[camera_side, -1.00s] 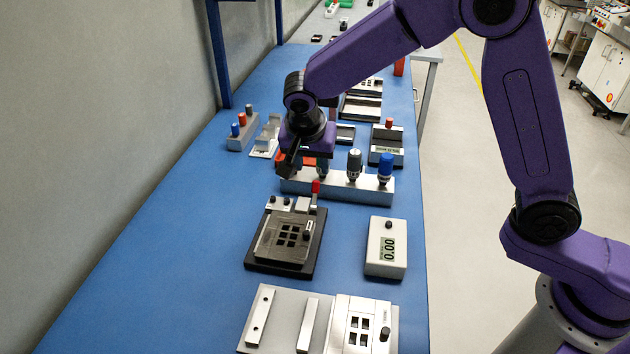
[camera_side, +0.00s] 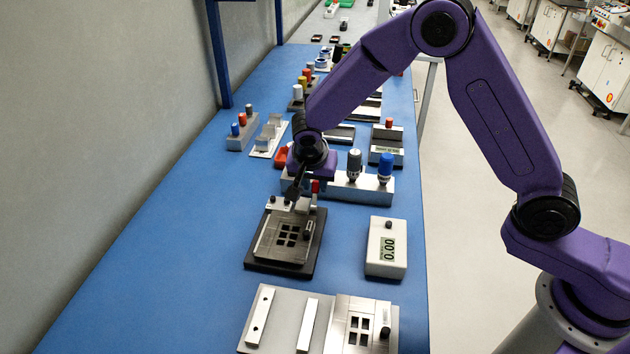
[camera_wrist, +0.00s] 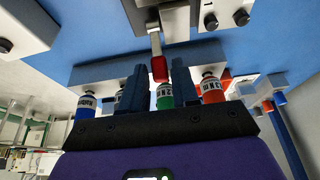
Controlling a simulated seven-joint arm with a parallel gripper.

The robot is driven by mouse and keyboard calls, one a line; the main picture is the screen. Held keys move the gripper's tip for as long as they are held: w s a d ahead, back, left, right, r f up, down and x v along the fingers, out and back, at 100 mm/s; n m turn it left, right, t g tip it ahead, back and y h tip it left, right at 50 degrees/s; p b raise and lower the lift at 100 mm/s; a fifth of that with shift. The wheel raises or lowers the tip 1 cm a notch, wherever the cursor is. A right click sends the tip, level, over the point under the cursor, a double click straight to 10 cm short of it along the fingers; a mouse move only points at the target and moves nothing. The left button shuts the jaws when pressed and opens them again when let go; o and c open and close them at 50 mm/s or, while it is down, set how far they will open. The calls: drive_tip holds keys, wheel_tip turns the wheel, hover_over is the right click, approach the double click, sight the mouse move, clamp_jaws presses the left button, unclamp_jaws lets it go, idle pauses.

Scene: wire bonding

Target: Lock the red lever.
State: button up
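The red lever (camera_side: 315,187) stands upright at the back right of a black fixture (camera_side: 251,263) that bears a plate with several square windows. My gripper (camera_wrist: 159,74) is open, with a visible gap on each side of the red tip. In the side view my gripper (camera_side: 294,192) is low over the back edge of the fixture, close to the lever, and partly hides the parts behind it.
A metal block (camera_side: 342,193) with several coloured-cap tools stands just behind the lever, close to my gripper. A grey box with a 0.00 display (camera_side: 387,246) sits to the right. A grey plate assembly (camera_side: 283,320) lies in front. The blue table (camera_side: 150,260) is clear at left.

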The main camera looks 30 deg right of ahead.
clamp_jaws()
drive_tip(key=shift+w+d+f+g+y, duration=0.3)
drive_tip(key=shift+w+d+g+y, duration=0.4)
drive_tip(key=shift+g+y, duration=0.4)
drive_tip(key=shift+w+d+f+g+y, duration=0.2)
drive_tip(key=shift+f+g+y, duration=0.1)
drive_tip(key=shift+g+y, duration=0.25)
drive_tip(key=shift+w+d+f+g+y, duration=0.2)
drive_tip(key=shift+f+g+y, duration=0.05)
drive_tip(key=shift+g+y, duration=0.3)
drive_tip(key=shift+o, duration=2.1)
unclamp_jaws()
